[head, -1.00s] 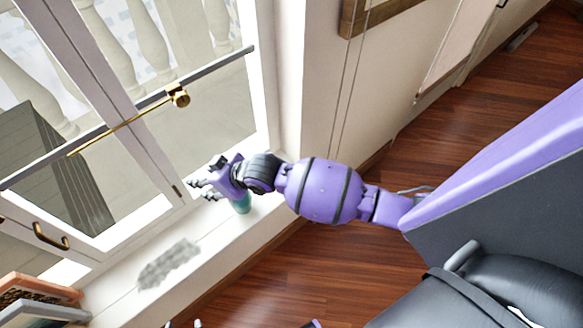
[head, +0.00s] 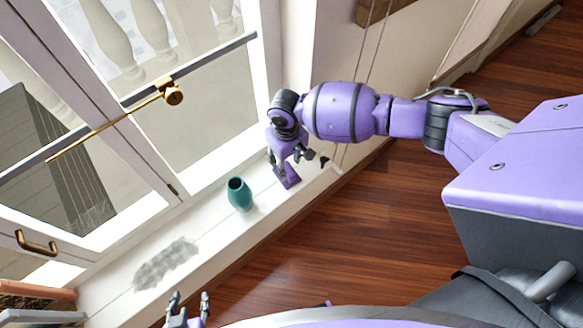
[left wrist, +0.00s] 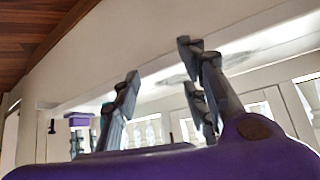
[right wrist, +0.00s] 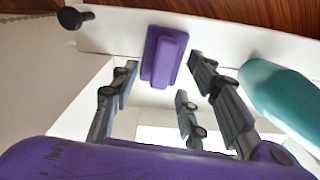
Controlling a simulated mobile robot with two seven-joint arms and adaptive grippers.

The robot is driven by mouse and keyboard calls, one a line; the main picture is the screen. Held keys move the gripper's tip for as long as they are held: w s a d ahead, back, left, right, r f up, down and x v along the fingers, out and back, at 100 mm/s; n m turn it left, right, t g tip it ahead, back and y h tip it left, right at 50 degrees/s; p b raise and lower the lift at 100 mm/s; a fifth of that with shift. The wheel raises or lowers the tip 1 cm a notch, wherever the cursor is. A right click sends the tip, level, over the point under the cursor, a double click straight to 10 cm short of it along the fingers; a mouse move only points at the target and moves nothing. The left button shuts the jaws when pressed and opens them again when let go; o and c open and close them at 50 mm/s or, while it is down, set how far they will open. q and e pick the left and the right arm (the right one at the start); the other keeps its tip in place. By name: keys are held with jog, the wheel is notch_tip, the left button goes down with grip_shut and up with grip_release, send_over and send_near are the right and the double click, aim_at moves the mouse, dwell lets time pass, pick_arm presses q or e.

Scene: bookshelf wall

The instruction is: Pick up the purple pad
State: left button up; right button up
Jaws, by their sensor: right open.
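The purple pad (head: 287,178) lies on the white window ledge, at its right part in the head view. In the right wrist view the pad (right wrist: 168,46) shows a raised bar and lies beyond the fingertips. My right gripper (head: 288,155) is just above the pad, and its fingers (right wrist: 160,78) are spread with nothing held. Whether they touch the pad is unclear. My left gripper (head: 188,300) shows at the bottom edge of the head view, away from the pad. Its fingers (left wrist: 160,80) are apart and empty.
A teal vase (head: 239,194) stands on the ledge left of the pad, close to my right fingers in the right wrist view (right wrist: 283,95). A grey fuzzy patch (head: 166,264) lies farther left. The window (head: 210,110) with its brass handle borders the ledge.

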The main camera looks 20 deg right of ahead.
aim_at(287, 169)
notch_tip(287, 169, down, 4)
jog(key=shift+s+a+f, duration=0.1)
jog(key=shift+a, duration=0.05)
grip_shut()
dwell(0.3)
